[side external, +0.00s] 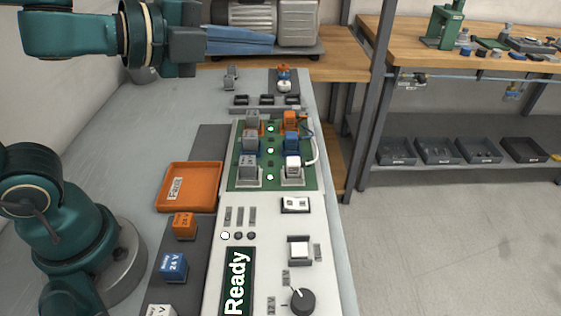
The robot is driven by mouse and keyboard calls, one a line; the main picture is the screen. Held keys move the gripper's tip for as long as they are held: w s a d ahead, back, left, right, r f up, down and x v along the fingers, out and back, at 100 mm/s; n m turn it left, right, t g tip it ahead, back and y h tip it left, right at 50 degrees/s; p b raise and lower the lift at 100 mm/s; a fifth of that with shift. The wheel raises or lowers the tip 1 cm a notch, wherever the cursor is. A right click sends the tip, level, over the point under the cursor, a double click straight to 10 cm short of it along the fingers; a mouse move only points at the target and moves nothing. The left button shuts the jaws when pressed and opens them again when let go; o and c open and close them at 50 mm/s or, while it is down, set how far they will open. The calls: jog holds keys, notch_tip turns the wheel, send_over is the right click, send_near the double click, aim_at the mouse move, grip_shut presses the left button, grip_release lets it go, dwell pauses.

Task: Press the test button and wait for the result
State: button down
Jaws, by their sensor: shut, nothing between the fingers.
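The test panel (267,214) is a long white console on the bench. The display (237,282) reads "Ready". Of the row of small round lamps above it, the left lamp (225,236) is white and the others are dark. The green board (270,185) holds grey, orange, blue and white plug-in blocks with lit green spots between them. My gripper (187,62) is shut and empty, high at the upper left, well away from the button.
An orange tray marked "Fail" (173,187) lies left of the panel. Orange (184,226) and blue (173,266) blocks stand on a dark strip below it. A rocker switch (295,204) and a dark knob (301,301) flank the button. A compressor (265,22) stands behind.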

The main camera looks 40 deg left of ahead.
jog(key=s+d+f+m+g+h, duration=0.25)
jog(key=d+m+g+h, duration=0.2)
jog(key=d+m, duration=0.45)
jog(key=m+g, duration=0.6)
jog(key=m, duration=0.4)
send_over(308, 253)
jog(key=s+a, duration=0.1)
jog(key=a, duration=0.1)
notch_tip(308, 253, down, 8)
jog(key=shift+a+h, duration=0.15)
jog(key=shift+h, duration=0.3)
jog(key=shift+s+f, duration=0.1)
jog(key=shift+f, duration=4.4)
jog(key=shift+f, duration=0.4)
jog(key=shift+f, duration=0.45)
jog(key=shift+r, duration=0.9)
